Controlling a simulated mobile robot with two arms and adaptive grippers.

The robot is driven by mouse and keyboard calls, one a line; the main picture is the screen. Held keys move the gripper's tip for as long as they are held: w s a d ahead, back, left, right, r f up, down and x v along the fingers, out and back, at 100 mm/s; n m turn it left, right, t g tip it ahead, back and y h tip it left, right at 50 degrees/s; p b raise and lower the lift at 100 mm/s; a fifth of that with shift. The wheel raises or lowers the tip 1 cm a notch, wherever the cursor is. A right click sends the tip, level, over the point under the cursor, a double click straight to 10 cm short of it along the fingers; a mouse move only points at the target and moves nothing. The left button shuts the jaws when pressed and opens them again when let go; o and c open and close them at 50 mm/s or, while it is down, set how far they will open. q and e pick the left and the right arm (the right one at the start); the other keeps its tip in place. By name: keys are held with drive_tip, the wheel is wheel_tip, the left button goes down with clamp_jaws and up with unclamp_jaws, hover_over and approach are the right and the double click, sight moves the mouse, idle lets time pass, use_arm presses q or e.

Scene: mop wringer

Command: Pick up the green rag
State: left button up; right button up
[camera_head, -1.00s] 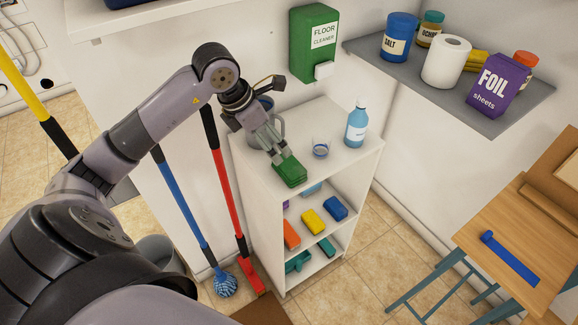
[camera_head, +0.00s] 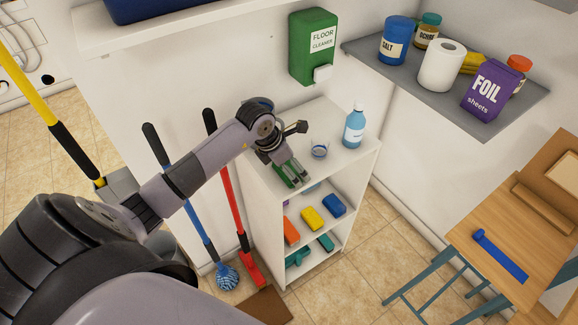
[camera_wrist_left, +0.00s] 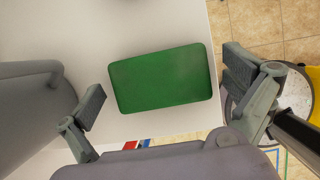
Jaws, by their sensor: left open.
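The green rag (camera_wrist_left: 162,78) is a flat rounded block lying on the white top of the shelf unit (camera_head: 335,165). In the left wrist view it shows whole, between the two fingers of my left gripper (camera_wrist_left: 166,88). My right gripper is not in view.
A grey rounded vessel (camera_wrist_left: 30,100) is close to the left finger in the wrist view. Red (camera_head: 228,180) and blue (camera_head: 190,210) handles lean left of the unit.

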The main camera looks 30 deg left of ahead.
sight(289, 165)
use_arm(q)
drive_tip(key=shift+c, duration=0.4)
drive_tip(key=c, duration=0.9)
wheel_tip(289, 165, up, 10)
drive_tip(key=shift+f+b, duration=0.1)
drive_tip(key=shift+b, duration=1.05)
drive_tip(key=o, duration=0.5)
drive_tip(key=c, duration=0.6)
